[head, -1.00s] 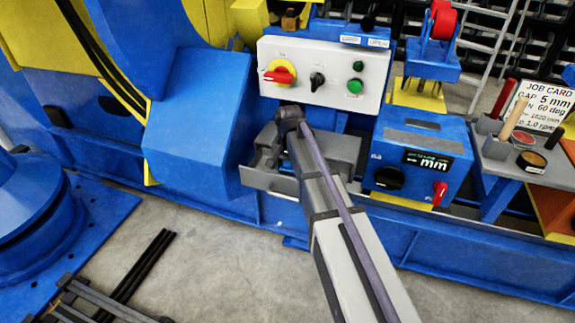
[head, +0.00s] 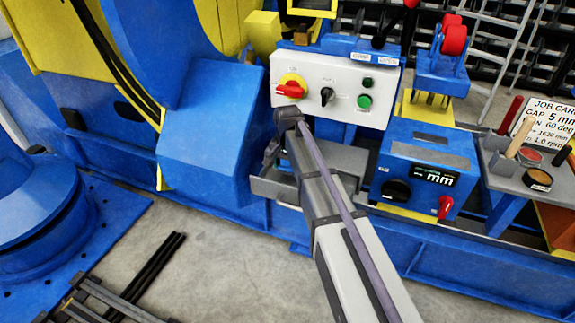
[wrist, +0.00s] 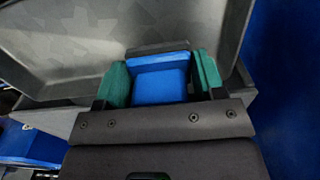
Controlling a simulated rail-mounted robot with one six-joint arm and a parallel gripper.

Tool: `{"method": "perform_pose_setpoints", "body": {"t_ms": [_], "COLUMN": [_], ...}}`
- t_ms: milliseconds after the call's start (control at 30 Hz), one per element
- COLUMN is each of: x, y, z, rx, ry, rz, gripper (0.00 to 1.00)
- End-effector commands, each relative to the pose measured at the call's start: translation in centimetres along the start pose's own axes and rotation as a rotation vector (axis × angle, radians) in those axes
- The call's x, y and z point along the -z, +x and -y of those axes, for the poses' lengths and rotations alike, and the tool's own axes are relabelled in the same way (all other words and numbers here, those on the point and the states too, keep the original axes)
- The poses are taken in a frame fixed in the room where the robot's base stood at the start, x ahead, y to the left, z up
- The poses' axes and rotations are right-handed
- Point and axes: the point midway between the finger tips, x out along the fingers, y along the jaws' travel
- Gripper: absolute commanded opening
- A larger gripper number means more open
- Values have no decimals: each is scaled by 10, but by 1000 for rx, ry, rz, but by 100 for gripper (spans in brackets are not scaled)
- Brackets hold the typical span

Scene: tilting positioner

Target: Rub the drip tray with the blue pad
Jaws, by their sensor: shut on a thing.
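The blue pad (wrist: 160,84) has a dark grey edge on its far side and sits between the green-faced fingers of my gripper (wrist: 158,76). The gripper is shut on it. The drip tray (head: 274,188) is a shallow grey tray below the control panel in the head view. In the wrist view the tray (wrist: 70,62) fills the upper part, with its raised rim around a dull, mottled floor. The pad is over the tray's near part; I cannot tell whether it touches the floor. In the head view my arm partly covers the tray and the pad is hidden.
The control panel (head: 330,88) with a red knob and green button stands just above the tray. A blue box with an "mm" display (head: 435,178) is to its right. A large blue block (head: 208,150) is close on the left. Open floor (head: 215,260) lies in front.

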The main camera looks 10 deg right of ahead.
Motion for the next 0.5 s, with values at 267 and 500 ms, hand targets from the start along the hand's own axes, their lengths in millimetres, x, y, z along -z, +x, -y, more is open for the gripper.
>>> {"method": "perform_pose_setpoints", "body": {"t_ms": [267,500], "x": [0,0], "y": [-28,-28], "z": [0,0], "rx": [0,0], "ry": [0,0], "rz": [0,0], "gripper": [44,44]}}
